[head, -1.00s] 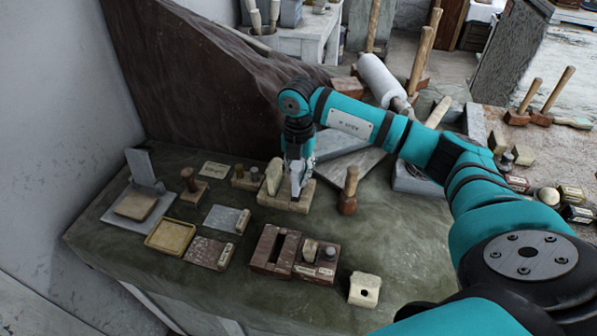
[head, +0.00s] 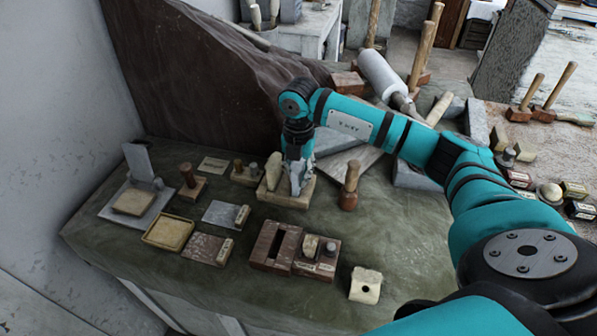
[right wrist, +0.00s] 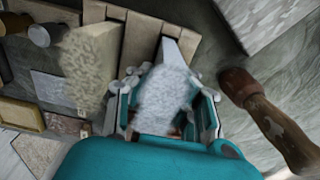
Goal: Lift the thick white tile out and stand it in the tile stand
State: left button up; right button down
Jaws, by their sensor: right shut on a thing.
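The thick white tile (right wrist: 163,97) is pale and speckled, and sits between the two fingers of my right gripper (right wrist: 168,86) in the right wrist view. In the head view, my right gripper (head: 299,184) is low over a light wooden block (head: 286,199), shut on the tile; the fingers mostly hide it there. I cannot tell whether the tile's lower edge is still in the block. A beige rough piece (right wrist: 92,62) stands in the same block, left of the gripper. A dark brown block with a long empty slot (head: 263,246), possibly the tile stand, lies nearer the front. My left gripper is not in view.
A wooden-handled tool (head: 350,187) stands close right of the light block. A small brown holder (head: 318,262) adjoins the slotted block. A yellow tray (head: 150,239) and flat plates lie left. A pale block with a hole (head: 366,285) is front right.

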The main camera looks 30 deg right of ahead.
jog(key=shift+f+b, duration=0.55)
jog(key=shift+f, duration=0.25)
jog(key=c, duration=1.2)
grip_release()
jog(key=shift+r, duration=0.15)
jog(key=shift+r+p, duration=1.4)
jog(key=shift+r, duration=0.5)
